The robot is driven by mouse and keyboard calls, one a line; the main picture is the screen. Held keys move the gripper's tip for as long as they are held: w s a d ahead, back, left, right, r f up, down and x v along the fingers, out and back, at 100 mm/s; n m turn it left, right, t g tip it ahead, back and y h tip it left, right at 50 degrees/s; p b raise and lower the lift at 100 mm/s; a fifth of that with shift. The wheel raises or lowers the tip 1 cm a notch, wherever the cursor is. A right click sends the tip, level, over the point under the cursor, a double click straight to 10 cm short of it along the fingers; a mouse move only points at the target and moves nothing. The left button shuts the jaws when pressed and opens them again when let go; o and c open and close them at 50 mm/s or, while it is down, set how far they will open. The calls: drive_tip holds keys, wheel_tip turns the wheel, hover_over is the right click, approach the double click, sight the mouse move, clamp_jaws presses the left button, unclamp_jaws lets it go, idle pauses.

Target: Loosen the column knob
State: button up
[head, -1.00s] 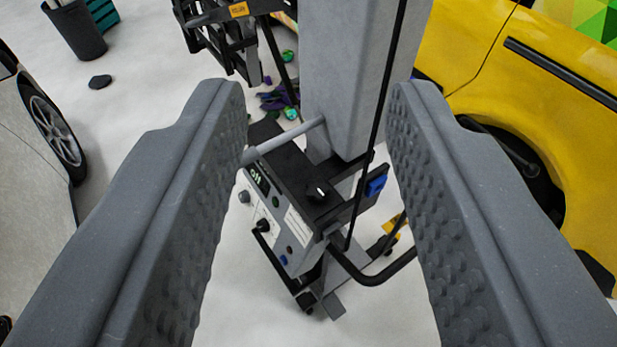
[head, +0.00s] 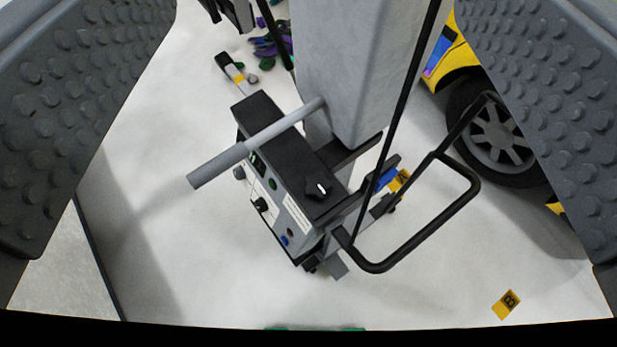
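A black knob with a white pointer mark (head: 318,189) sits on the top face of a dark control box, beside the foot of the grey column (head: 350,70). I cannot tell for sure that it is the column knob. A grey rod with a thicker grip (head: 218,164) reaches from the column out to the left over the box. My gripper (head: 315,100) is open and empty, its studded fingers far apart at the left and right edges. The column and box show between the fingers; neither finger visibly touches them.
The control box (head: 272,140) has small knobs on its front panel. A black tube handle (head: 462,212) juts right, and a black cable runs down past the column. A yellow car's wheel (head: 497,135) is at right. A yellow marker (head: 507,304) lies on the clear floor.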

drive_tip(key=w+f+m+g+h+p, duration=0.2)
drive_tip(key=w+f+m+g+p, duration=0.25)
drive_tip(key=w+f, duration=0.3)
drive_tip(key=m+g+h+p, duration=0.1)
drive_tip(key=m+g+p, duration=0.3)
drive_tip(key=m+g, duration=0.25)
hover_over(315, 184)
drive_tip(key=a, duration=0.3)
wheel_tip(315, 184, down, 14)
drive_tip(key=d+f+m+g+p, duration=0.1)
drive_tip(key=f, duration=0.6)
drive_tip(key=f+m+g+h+p, duration=0.1)
drive_tip(key=f+p, duration=0.1)
drive_tip(key=f, duration=0.5)
drive_tip(key=d+f+m+g+p, duration=0.1)
drive_tip(key=f+m+p, duration=0.1)
drive_tip(key=f, duration=0.6)
drive_tip(key=shift+d, duration=0.3)
drive_tip(key=c, duration=1)
